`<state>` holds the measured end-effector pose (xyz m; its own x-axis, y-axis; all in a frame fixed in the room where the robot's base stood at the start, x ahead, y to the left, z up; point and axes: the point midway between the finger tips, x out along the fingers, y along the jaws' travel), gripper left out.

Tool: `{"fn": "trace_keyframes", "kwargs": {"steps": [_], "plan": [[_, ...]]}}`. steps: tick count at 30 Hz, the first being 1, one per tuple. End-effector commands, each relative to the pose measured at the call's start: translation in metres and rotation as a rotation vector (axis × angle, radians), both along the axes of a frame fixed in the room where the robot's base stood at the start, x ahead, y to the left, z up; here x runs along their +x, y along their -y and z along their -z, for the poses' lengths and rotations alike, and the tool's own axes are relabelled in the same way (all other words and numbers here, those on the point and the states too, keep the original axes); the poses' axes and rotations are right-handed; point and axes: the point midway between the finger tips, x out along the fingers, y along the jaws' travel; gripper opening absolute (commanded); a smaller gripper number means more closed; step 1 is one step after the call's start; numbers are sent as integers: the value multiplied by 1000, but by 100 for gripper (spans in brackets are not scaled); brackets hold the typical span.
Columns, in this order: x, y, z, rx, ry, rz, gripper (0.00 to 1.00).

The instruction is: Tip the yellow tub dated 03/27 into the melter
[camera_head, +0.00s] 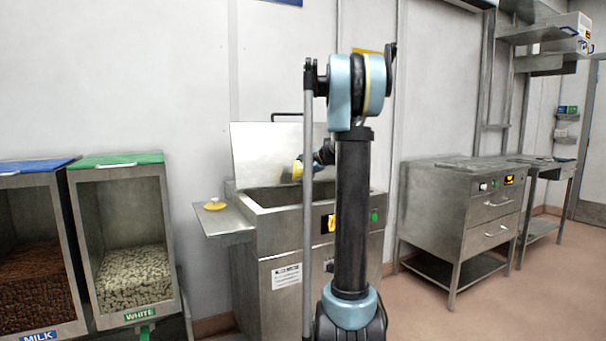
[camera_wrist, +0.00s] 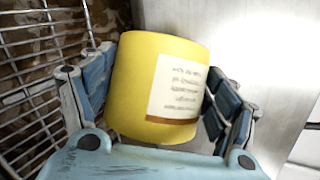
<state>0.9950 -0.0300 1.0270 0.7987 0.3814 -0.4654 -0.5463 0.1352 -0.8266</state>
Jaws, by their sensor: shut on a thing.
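A yellow tub (camera_wrist: 135,85) with a cream label sits between the fingers of my gripper (camera_wrist: 165,75) in the wrist view. The label's writing is too blurred to read a date. The steel melter (camera_head: 277,222) stands in the middle of the head view with its lid (camera_head: 265,150) raised. My gripper holds the tub (camera_head: 297,171) above the melter's opening, and the tub looks tilted. A wire grid (camera_wrist: 35,70) with brown stuff behind it shows beside the tub in the wrist view. The tub's mouth and contents are hidden.
A flat yellow lid-like piece (camera_head: 215,206) lies on the melter's side shelf (camera_head: 222,222). Bins marked MILK (camera_head: 38,255) and WHITE (camera_head: 130,240) stand at left. A steel drawer bench (camera_head: 465,205) is at right, with clear floor before it. My arm hides part of the melter.

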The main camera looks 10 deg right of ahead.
Motion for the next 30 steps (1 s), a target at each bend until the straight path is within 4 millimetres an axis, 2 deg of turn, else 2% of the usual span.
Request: {"fn": "trace_keyframes", "kwargs": {"steps": [10,30], "plan": [[2,-17,0,-250,-27,-4,41],[4,-29,-7,-677,-78,-2,41]]}}
